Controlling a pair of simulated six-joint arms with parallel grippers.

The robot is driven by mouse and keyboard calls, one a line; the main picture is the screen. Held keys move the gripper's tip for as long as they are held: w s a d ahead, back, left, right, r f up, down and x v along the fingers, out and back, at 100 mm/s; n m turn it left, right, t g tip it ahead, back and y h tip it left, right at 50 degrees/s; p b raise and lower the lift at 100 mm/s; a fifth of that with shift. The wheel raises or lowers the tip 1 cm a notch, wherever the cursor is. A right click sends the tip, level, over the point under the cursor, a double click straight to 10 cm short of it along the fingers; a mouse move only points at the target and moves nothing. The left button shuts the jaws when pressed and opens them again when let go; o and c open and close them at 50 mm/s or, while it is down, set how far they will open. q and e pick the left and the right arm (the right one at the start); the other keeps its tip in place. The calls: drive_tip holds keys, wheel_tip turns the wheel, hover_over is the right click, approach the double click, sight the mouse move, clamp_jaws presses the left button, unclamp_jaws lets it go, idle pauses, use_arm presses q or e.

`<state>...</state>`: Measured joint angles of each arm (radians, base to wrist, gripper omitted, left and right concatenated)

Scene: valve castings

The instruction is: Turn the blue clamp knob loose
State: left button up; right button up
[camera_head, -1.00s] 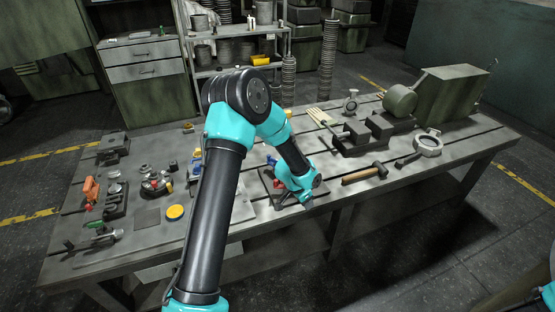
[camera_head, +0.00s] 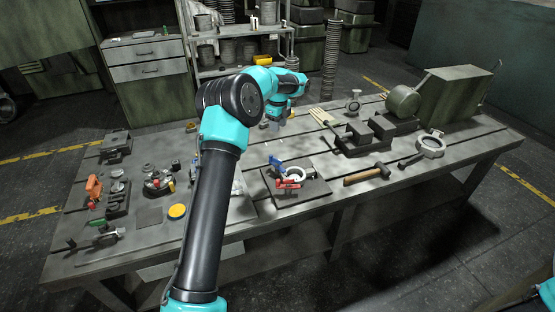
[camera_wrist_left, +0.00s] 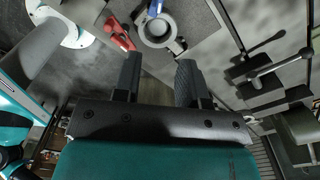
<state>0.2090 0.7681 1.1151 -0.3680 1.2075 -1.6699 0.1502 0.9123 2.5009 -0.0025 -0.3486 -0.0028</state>
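The blue clamp knob (camera_head: 276,162) stands at the back left of a ring-shaped metal casting (camera_head: 306,173) on a dark square plate (camera_head: 316,190). A red clamp part (camera_head: 289,184) is at the casting's front. In the left wrist view, the blue knob (camera_wrist_left: 154,8) shows at the top edge, partly cut off, with the casting (camera_wrist_left: 168,41) and red part (camera_wrist_left: 120,33) beside it. My left gripper (camera_head: 278,125) is behind and above the fixture, apart from it. Its fingers (camera_wrist_left: 160,68) are spread and empty. My right gripper is not in view.
A hammer (camera_head: 367,174) and a ring-ended tool (camera_head: 430,146) lie right of the fixture. A dark vise (camera_head: 362,137) stands behind them. Small parts and a yellow disc (camera_head: 177,211) lie at the left. The bench is clear just in front of the plate.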

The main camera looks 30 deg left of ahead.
sight(277, 162)
use_arm(q)
drive_tip(key=shift+f, duration=0.1)
wheel_tip(277, 162, down, 17)
drive_tip(key=shift+f, duration=0.2)
idle(0.7)
drive_tip(key=shift+c, duration=0.4)
clamp_jaws()
